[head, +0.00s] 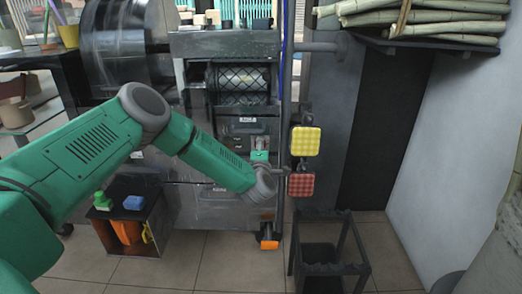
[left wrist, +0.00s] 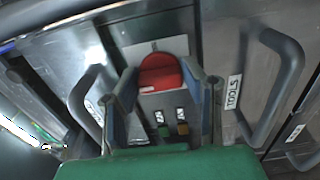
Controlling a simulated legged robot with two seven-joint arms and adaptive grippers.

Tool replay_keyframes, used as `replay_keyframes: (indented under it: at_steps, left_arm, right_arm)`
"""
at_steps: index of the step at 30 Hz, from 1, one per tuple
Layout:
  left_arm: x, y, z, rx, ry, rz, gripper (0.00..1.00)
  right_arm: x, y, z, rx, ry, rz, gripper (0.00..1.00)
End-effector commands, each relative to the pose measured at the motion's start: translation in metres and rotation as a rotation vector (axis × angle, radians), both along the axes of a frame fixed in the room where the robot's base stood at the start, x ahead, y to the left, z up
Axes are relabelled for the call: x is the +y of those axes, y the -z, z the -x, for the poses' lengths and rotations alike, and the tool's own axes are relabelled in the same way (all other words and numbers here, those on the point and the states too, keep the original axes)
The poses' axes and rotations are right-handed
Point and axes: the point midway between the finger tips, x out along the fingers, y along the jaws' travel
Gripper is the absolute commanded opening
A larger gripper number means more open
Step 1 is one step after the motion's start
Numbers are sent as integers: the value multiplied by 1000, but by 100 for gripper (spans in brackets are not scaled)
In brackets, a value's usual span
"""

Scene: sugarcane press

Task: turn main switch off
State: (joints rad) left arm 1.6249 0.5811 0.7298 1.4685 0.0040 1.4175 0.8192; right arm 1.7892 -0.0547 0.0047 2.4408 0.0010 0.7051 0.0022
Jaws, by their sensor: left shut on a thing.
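The main switch (left wrist: 162,72), a red rounded knob on a grey metal panel, shows in the left wrist view between two cabinet handles. My left gripper (left wrist: 161,82) has one finger on each side of the knob and is shut on it. In the head view my left arm reaches in from the left to the front of the press (head: 236,195). There the knob cannot be made out, and my gripper is mostly hidden around the wrist. My right gripper is in neither view.
Handles flank the knob closely: a left handle (left wrist: 88,98) and a right handle (left wrist: 283,85) by a "TOOLS" label. Small green (left wrist: 164,131) and amber (left wrist: 183,128) buttons sit below. A yellow pad (head: 305,141) and a red pad (head: 301,184) are beside the press. A black stand (head: 328,268) is on the floor.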

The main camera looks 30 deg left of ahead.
Motion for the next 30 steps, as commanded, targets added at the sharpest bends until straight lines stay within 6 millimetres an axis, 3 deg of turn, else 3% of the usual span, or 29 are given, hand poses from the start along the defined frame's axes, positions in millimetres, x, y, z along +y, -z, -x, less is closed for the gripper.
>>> replay_keyframes:
  at_steps: [13,14,15,16,30]
  left_arm:
    - [2,7,3,8,-5,12,8]
    - [2,7,3,8,-5,12,40]
    - [2,7,3,8,-5,12,54]
    - [2,7,3,7,-5,11,57]
    - [1,4,2,2,-2,10,57]
  right_arm:
    - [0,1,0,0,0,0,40]
    - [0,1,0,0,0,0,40]
    - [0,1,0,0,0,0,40]
    - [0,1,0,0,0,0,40]
    - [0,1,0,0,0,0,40]
